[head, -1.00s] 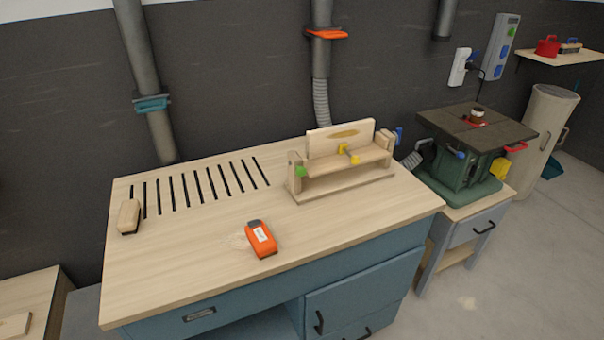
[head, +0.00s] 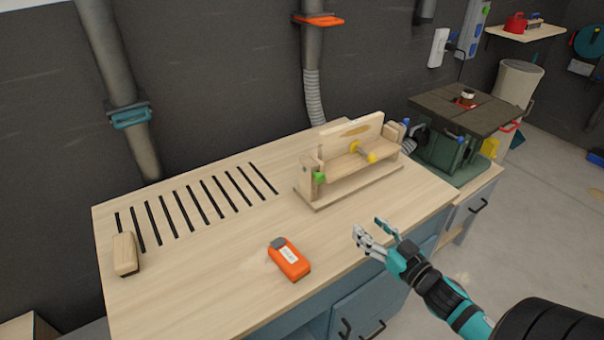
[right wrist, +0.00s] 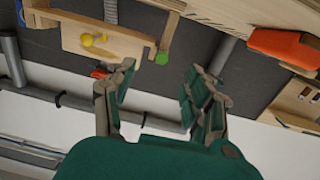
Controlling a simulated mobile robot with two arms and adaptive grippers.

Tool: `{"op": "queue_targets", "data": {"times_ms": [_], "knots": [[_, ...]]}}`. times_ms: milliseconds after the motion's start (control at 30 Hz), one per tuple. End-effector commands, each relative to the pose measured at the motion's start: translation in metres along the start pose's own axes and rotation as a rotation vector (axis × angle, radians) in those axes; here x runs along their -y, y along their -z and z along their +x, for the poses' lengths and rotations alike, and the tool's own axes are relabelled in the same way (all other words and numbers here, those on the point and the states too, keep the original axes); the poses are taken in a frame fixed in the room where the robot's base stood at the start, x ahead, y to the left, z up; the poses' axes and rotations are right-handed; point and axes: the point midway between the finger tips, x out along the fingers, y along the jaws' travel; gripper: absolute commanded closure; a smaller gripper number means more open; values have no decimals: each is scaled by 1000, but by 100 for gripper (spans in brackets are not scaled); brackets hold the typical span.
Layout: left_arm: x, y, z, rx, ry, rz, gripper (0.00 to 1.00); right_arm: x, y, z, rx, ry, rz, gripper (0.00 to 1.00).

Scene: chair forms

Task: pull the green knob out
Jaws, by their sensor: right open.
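The green knob (head: 319,177) is on the left end of a wooden jig (head: 350,165) that stands on the workbench. It also shows in the right wrist view (right wrist: 161,58), above and between the fingers. A yellow knob (head: 369,157) sits on the front of the same jig. My right gripper (head: 376,234) is open and empty over the bench's front right edge, apart from the green knob, in front of and to the right of it. In the right wrist view its fingers (right wrist: 158,85) are spread. My left gripper is not in view.
An orange tool (head: 290,260) lies on the bench top (head: 220,275) left of my right gripper. A wooden block (head: 125,254) is at the bench's left, near several dark slots. A green machine (head: 450,150) stands right of the bench. Bench space before the jig is clear.

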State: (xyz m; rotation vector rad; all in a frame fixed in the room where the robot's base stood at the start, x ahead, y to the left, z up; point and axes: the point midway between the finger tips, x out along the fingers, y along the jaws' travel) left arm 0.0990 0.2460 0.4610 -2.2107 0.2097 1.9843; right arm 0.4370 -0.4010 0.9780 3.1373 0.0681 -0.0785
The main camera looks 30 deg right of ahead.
Motion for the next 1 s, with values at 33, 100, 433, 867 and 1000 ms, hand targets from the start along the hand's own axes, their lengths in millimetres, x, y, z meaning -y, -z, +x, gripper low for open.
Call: {"op": "queue_targets", "data": {"times_ms": [33,100,433,867,1000], "knots": [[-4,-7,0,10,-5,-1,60,5,14,0,-23,19,-4,47],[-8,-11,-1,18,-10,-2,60,8,25,1,-43,32,-4,47],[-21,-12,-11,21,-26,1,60,10,34,45,-53,36,-2,47],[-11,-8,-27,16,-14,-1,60,13,37,132,-51,34,-2,47],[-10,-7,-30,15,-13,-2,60,14,37,154,-49,34,-1,47]]}}
